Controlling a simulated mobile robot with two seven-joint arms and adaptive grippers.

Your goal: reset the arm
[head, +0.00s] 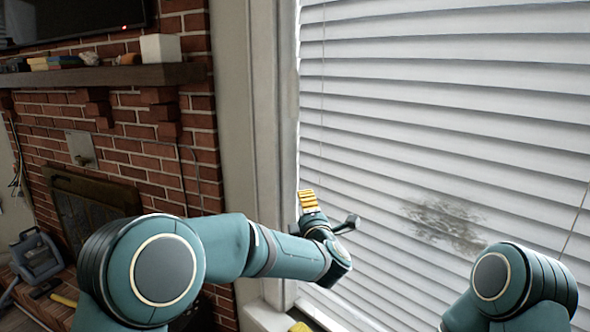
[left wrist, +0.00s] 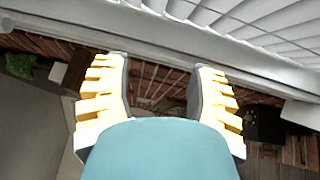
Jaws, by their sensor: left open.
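My left arm reaches from the lower left across the head view toward the window. My left gripper (head: 308,200), with yellow ridged finger pads, is raised at its far end, in front of the window frame and blinds. In the left wrist view, the left gripper (left wrist: 160,85) has its two fingers wide apart, with nothing between them. Only a rounded joint of my right arm shows at the lower right of the head view; the right gripper is out of view.
White blinds (head: 450,120) with a dark smudge (head: 442,222) fill the right side. A brick fireplace (head: 150,130) with a mantel shelf (head: 120,76) stands at left. A white box (head: 160,48) sits on the shelf. A grey-blue object (head: 36,258) stands at lower left.

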